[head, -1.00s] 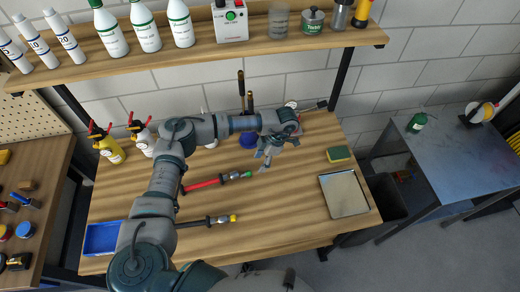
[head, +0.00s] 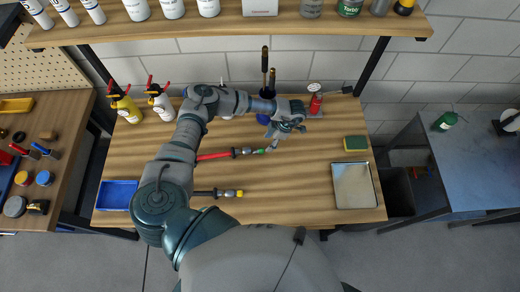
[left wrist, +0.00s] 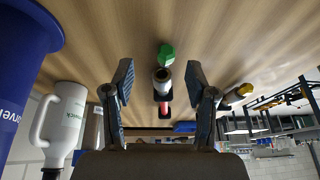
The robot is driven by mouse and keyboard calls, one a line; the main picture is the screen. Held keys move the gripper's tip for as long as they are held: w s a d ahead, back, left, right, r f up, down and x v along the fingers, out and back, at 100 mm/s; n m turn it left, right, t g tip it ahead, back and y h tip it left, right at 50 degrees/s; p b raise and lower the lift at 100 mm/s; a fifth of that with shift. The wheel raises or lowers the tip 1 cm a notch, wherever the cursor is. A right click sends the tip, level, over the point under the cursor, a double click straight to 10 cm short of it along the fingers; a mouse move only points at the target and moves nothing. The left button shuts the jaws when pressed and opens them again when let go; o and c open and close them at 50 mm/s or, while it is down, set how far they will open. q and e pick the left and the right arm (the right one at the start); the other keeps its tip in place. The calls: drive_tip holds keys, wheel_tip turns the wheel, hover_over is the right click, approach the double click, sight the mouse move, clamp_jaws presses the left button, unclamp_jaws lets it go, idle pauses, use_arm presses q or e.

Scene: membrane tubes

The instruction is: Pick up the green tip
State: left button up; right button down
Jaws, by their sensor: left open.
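The green tip (head: 258,151) is at the right end of a red-handled tube (head: 215,156) lying on the wooden bench. In the left wrist view the green tip (left wrist: 166,54) shows between my finger lines, ahead of a pale metal collar (left wrist: 162,75). My left gripper (head: 274,144) is open and empty, just right of the tip in the head view. Its fingers (left wrist: 159,78) stand apart on either side of the tube's end; I see no contact. A second tube with a yellow end (head: 239,193) lies nearer. My right gripper is not in view.
A blue tray (head: 117,195) is at the bench's left and a metal tray (head: 354,186) at its right, below a sponge (head: 355,143). A blue container (left wrist: 25,60) and a white jug (left wrist: 62,122) appear left in the wrist view. Bottles line the shelf.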

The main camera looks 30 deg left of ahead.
sight(264, 150)
use_arm(q)
drive_tip(key=shift+s+a+f, duration=0.15)
drive_tip(key=shift+a+f, duration=0.05)
drive_tip(key=shift+f, duration=0.05)
drive_tip(key=x, duration=0.1)
drive_tip(key=p+x, duration=0.1)
drive_tip(key=x, duration=0.1)
drive_tip(key=shift+s+f, duration=0.25)
drive_tip(key=shift+s, duration=0.2)
drive_tip(key=shift+s+f+p, duration=0.1)
drive_tip(key=shift+f+p, duration=0.2)
drive_tip(key=shift+f, duration=0.25)
drive_tip(key=c, duration=0.4)
drive_tip(key=shift+a, duration=0.1)
clamp_jaws()
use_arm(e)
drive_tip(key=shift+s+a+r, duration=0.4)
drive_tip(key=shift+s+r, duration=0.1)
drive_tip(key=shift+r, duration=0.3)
